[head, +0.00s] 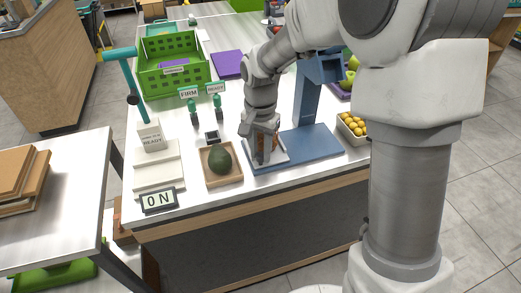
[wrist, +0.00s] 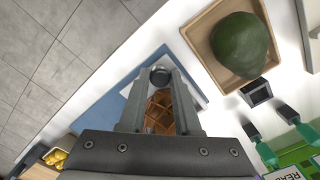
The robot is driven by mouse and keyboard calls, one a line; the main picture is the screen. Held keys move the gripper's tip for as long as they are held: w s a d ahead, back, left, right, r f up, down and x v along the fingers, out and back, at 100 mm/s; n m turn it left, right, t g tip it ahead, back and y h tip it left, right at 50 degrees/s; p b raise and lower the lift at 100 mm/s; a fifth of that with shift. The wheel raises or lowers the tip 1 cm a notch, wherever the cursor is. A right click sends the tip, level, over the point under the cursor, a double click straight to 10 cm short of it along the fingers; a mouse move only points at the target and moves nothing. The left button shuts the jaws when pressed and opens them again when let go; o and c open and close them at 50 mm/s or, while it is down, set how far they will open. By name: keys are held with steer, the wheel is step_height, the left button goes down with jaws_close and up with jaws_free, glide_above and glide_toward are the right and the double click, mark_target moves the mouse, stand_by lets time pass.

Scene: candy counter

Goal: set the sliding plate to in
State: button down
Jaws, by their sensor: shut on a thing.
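The sliding plate (head: 278,155) looks like a pale plate on the blue base (head: 318,143) of a blue stand, near the counter's front edge. My gripper (head: 262,158) reaches down over it. In the wrist view, the fingers of my gripper (wrist: 160,88) are closed around a dark round knob (wrist: 159,75) at their tips. A brown, grid-patterned piece (wrist: 159,112) shows between the fingers, below the knob in the picture. My fingers and hand hide much of the plate, and how the knob joins it is not clear.
A wooden tray (head: 210,183) with a green avocado-like fruit (head: 220,160) stands close to the left of my gripper. A basket of yellow fruit (head: 354,127) stands right of the blue base. The blue upright (head: 307,100) rises behind it. An "ON" sign (head: 158,200) stands front left.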

stand_by(0.4)
steer(key=w+d, duration=0.1)
steer(key=d, duration=0.3)
steer(key=w+d+p, duration=0.1)
steer(key=d, duration=0.3)
steer(key=w+d+p, duration=0.1)
steer(key=d, duration=0.3)
steer(key=shift+w, duration=0.25)
steer(key=c, duration=0.6)
jaws_free()
steer(key=shift+a, duration=0.1)
steer(key=shift+a, duration=0.1)
